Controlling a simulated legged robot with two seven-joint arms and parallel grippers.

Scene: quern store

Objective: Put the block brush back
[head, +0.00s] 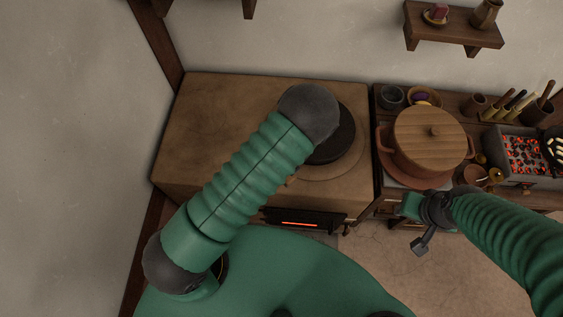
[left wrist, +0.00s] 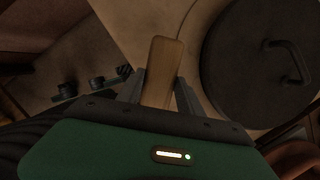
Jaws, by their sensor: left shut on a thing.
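My left gripper (left wrist: 160,88) is shut on a flat, light wooden piece (left wrist: 163,62), which looks like the block brush; only this part shows, no bristles. It stands out between the two grey fingers, above the brown worktop. A dark round lid with a handle (left wrist: 255,65) is to its right in the left wrist view. In the head view my left arm covers its own gripper and the brush. My right gripper (head: 420,226) is in front of the counter near the big pot; its jaw gap is unclear.
The brown worktop (head: 215,115) is clear at its left. The dark lid (head: 340,140) lies on a pale ring, above a glowing slot (head: 300,223). A pot with a wooden lid (head: 415,140), bowls, tools and a coal grill (head: 522,155) crowd the right. A wall shelf (head: 450,32) hangs above.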

